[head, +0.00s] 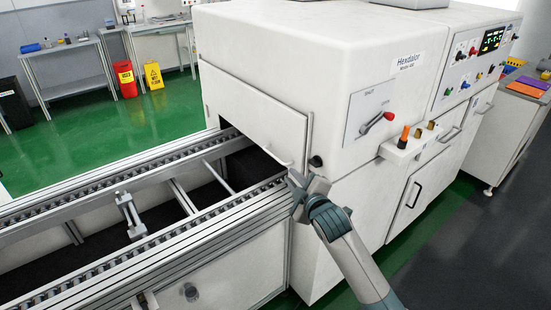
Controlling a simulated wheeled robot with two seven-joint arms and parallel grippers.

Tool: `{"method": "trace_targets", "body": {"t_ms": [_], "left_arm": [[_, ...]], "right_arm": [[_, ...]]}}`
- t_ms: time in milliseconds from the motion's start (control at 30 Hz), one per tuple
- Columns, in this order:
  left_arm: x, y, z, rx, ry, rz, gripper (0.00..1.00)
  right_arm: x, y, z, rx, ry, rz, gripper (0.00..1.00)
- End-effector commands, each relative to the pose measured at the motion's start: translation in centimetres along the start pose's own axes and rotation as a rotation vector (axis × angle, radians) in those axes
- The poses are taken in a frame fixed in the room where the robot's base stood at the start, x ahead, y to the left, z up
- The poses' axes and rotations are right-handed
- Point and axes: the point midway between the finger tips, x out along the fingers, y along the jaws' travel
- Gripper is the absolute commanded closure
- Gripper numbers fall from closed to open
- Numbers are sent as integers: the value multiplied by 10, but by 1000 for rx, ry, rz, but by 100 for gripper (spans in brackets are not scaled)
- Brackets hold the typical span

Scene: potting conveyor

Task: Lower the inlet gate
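The inlet gate (255,112) is a white panel on the left end face of the large white machine. Its slanting lower edge stands above the conveyor, with a dark opening beneath it. My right gripper (293,181) is at the gate's lower right corner, beside the machine's front edge. Its fingers are small and partly hidden by its own body, so I cannot tell whether they are open or shut, or whether they touch the gate. My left gripper is not in view.
The roller conveyor (95,228) runs from the lower left into the opening. A lever with a red knob (389,116) and several orange and brass fittings (404,134) are on the machine's front. Green floor (110,130) lies clear behind the conveyor.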

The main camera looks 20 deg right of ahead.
Motion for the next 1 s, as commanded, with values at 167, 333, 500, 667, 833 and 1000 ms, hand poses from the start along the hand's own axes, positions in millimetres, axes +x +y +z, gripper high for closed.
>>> {"method": "trace_targets", "body": {"t_ms": [167, 333, 500, 667, 833, 1000], "left_arm": [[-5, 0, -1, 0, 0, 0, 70], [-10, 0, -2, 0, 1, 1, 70], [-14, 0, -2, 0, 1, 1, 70], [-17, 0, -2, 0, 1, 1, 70], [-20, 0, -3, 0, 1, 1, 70], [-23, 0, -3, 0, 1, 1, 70]], "right_arm": [[20, 2, -1, 1, 0, 0, 85], [44, 2, -2, 1, 0, -1, 85], [69, 2, -1, 1, 0, 0, 85], [91, 1, -1, 1, 0, -1, 85], [113, 2, -1, 0, 0, 0, 85], [134, 1, -1, 1, 0, 0, 85]]}}
